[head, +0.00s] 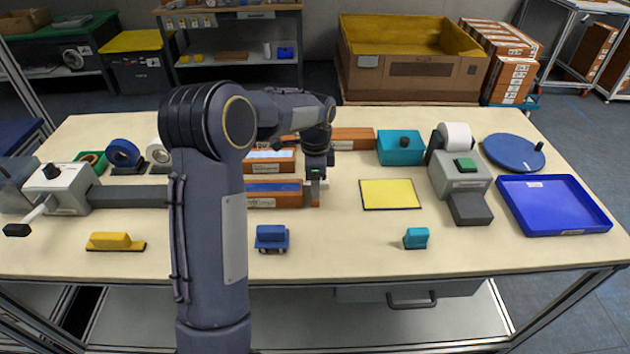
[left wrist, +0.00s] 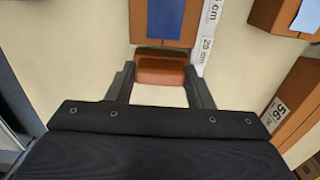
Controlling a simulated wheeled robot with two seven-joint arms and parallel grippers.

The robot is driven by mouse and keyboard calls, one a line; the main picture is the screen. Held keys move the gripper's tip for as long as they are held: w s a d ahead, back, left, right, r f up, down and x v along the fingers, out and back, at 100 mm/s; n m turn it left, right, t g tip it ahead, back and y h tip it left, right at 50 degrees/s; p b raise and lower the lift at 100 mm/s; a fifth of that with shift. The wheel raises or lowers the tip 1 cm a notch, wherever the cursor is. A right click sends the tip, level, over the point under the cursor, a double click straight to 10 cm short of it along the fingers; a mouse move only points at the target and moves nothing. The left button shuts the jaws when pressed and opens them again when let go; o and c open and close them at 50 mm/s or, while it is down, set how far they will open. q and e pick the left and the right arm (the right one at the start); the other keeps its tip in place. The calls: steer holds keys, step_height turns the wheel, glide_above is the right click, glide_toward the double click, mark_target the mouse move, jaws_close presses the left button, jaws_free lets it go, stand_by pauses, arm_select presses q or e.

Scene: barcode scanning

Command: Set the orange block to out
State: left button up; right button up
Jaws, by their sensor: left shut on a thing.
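The orange block (left wrist: 160,72) shows in the left wrist view between the two fingers of my left gripper (left wrist: 160,82). The gripper is shut on it. The block is right by the end of a brown box with a dark blue top (left wrist: 165,18), beside a white strip with centimetre marks (left wrist: 208,28). In the head view my left gripper (head: 316,185) points down at the right end of the brown boxes, and its fingers mostly hide the block. My right gripper is not in view.
A brown box with a light top (head: 268,161) lies behind. A yellow mat (head: 390,194), teal box (head: 401,147), grey label machine (head: 460,178) and blue tray (head: 553,204) are to the right. A blue block (head: 271,237) and small teal block (head: 416,238) stand near the front.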

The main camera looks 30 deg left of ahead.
arm_select(q)
steer(key=shift+w+d, duration=0.4)
steer(key=shift+d, duration=0.3)
steer(key=o, duration=1.4)
steer(key=shift+r, duration=3.9)
steer(key=s+d+r+n+t+h, duration=0.2)
steer(key=s+d+r+n, duration=0.15)
steer(key=s, duration=0.75)
steer(key=s+d+r+n+t+h, duration=0.15)
steer(key=s+n, duration=0.35)
steer(key=s, duration=0.5)
steer(key=s+d+f+n, duration=0.1)
steer(key=s, duration=0.2)
steer(key=s+d+f+n+t, duration=0.1)
steer(key=s+d+n, duration=0.1)
steer(key=s, duration=0.1)
steer(key=s+d+f+n+t, duration=0.1)
steer(key=s+d+f+n, duration=0.1)
steer(key=s, duration=0.1)
